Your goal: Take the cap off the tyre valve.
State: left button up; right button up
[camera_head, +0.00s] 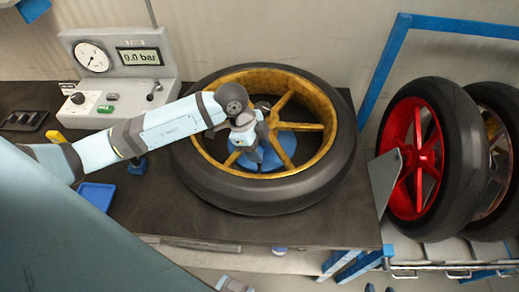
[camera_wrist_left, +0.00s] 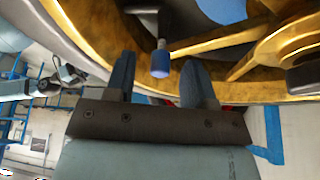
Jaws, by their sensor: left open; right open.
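The wheel, with a black tyre (camera_head: 335,165) and a gold spoked rim (camera_head: 322,105), lies flat on the dark bench. In the left wrist view, the blue valve cap (camera_wrist_left: 160,67) sits on a short metal valve stem (camera_wrist_left: 161,44) at the gold rim. My left gripper (camera_head: 242,152) is inside the rim. In its wrist view its two fingers (camera_wrist_left: 157,75) are open, one on each side of the cap with gaps visible. The cap is hidden in the head view. My right gripper (camera_head: 379,289) only just shows at the bottom edge, its fingertips apart and empty.
A grey gauge unit (camera_head: 120,65) reading 0.0 bar stands at the back left. A blue tray (camera_head: 97,195) lies on the bench left of the tyre. A red-rimmed wheel (camera_head: 455,160) stands in a blue rack (camera_head: 385,70) at right. The front of the bench (camera_head: 190,220) is clear.

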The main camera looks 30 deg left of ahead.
pick_arm(q)
grip_shut()
dwell(0.3)
notch_tip(320, 180, up, 20)
jog(key=shift+b, duration=0.3)
